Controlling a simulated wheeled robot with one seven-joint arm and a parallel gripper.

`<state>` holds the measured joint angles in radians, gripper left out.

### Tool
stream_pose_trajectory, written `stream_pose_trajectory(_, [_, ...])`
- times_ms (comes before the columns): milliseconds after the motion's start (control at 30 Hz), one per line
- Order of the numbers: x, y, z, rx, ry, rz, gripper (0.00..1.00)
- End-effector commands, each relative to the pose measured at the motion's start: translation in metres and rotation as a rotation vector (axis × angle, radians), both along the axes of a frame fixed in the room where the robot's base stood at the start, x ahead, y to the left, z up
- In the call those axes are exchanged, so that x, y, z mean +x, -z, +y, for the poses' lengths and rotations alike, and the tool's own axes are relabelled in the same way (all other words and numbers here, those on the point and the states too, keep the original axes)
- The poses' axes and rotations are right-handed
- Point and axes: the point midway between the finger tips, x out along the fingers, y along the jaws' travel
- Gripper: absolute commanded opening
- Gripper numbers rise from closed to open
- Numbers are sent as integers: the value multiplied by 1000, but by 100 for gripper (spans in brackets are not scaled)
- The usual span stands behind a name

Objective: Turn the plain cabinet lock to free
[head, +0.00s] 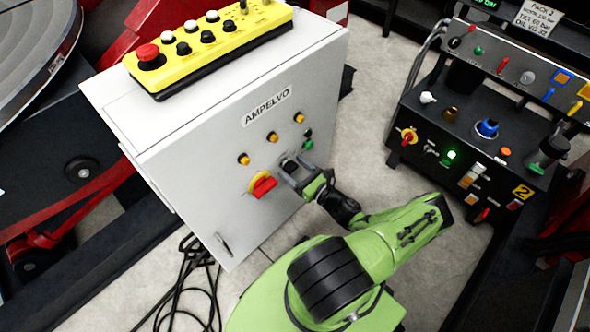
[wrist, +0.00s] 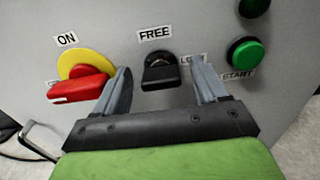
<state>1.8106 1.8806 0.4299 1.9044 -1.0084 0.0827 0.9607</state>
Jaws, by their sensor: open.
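The cabinet lock (wrist: 160,72) is a black rotary knob on the grey cabinet front, below a FREE label (wrist: 154,33). A second label (wrist: 192,58) to its right is partly hidden by my right finger. I cannot tell for sure which way the knob points. My gripper (wrist: 161,80) is open, with one finger on each side of the knob and visible gaps between. In the head view my gripper (head: 296,172) is at the cabinet front (head: 200,160), and the lock (head: 288,162) is partly hidden by it.
A red switch handle on a yellow disc (wrist: 80,80) sits close to my left finger, under an ON label. A green START button (wrist: 245,52) is right of my right finger. A yellow control box (head: 210,42) lies on the cabinet top. A black panel (head: 470,140) stands at right.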

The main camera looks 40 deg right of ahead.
Motion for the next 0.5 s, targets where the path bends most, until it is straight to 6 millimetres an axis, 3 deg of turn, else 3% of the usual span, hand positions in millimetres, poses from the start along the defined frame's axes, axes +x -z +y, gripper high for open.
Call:
stream_pose_trajectory(33, [0, 0, 0, 0, 0, 0, 71])
stream_pose_trajectory(367, [-1, 0, 0, 0, 0, 0, 21])
stream_pose_trajectory(500, [-1, 0, 0, -5, 0, 1, 21])
